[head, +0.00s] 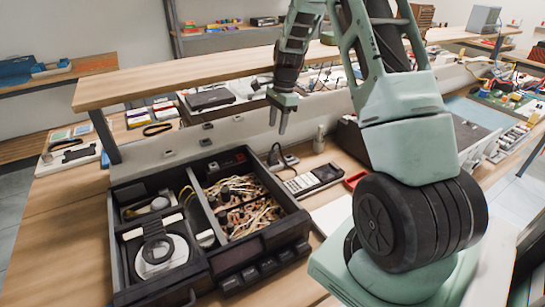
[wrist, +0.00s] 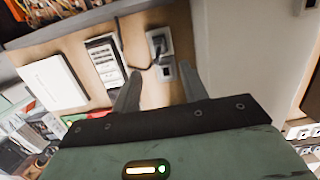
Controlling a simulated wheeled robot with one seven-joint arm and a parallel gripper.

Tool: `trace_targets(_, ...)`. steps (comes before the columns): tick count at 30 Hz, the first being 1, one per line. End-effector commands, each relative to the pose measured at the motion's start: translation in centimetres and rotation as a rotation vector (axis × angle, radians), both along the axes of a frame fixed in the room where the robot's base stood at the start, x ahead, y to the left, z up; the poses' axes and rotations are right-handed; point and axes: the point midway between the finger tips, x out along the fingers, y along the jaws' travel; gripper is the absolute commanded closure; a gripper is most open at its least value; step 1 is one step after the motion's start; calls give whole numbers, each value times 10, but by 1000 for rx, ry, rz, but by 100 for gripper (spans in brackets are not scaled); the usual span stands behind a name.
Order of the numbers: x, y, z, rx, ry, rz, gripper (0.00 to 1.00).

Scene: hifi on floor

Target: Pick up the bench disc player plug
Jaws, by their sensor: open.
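The black plug (head: 274,154) stands by a small pale socket block on the bench, behind the opened disc player (head: 112,240). In the wrist view the plug (wrist: 157,45) sits on the pale socket block (wrist: 166,74), its dark cord curving off to the left. I cannot tell how deeply it is seated. My gripper (head: 278,125) is open and empty, pointing down above the plug and apart from it. In the wrist view its two fingers (wrist: 158,84) spread to either side of the plug's line, with the plug beyond their tips.
A grey keypad device (head: 314,181) lies right of the plug and shows in the wrist view (wrist: 105,62). A small metal cylinder (head: 319,139) and a red tray (head: 355,180) stand further right. A raised wooden shelf (head: 180,80) runs behind.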

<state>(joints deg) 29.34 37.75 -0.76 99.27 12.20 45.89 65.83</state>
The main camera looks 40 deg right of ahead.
Motion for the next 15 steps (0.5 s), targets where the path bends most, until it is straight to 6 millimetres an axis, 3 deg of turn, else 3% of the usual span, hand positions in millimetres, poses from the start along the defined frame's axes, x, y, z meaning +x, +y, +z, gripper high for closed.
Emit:
trace_targets(9,1,8,-50,3,4,-3,56)
trace_targets(15,2,10,-64,2,2,-3,56)
